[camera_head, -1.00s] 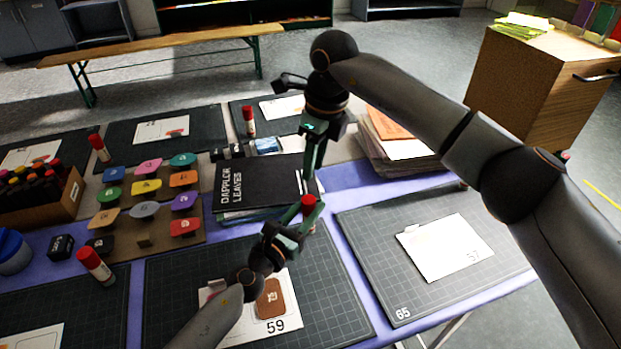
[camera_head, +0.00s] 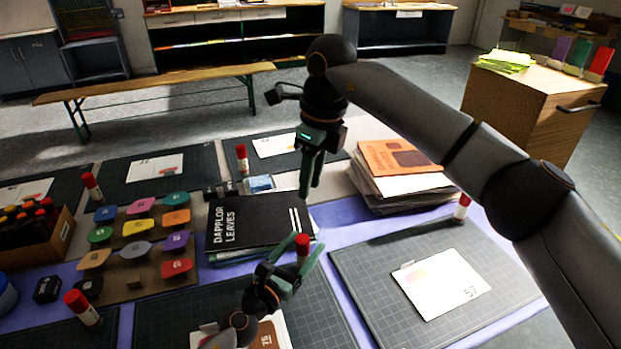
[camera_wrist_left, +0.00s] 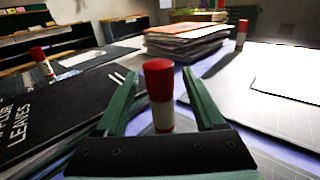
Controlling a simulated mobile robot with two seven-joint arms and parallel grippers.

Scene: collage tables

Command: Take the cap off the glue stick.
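A glue stick with a red cap (camera_head: 302,243) and white body stands upright near the black book's right front corner. Its cap is on. My left gripper (camera_head: 295,257) is open, one green finger on each side of the glue stick. In the left wrist view (camera_wrist_left: 162,100) a gap shows between the stick and each finger. My right gripper (camera_head: 310,190) hangs fingers down above and behind the stick, apart from it. Its fingers overlap in view, so their opening is unclear.
The black book (camera_head: 255,225) lies left of the stick. A paper stack (camera_head: 400,180) stands behind to the right. Dark cutting mats (camera_head: 370,270) with cards surround the place. Other red-capped glue sticks (camera_head: 462,208) stand around. A board with coloured pieces (camera_head: 120,285) is at left.

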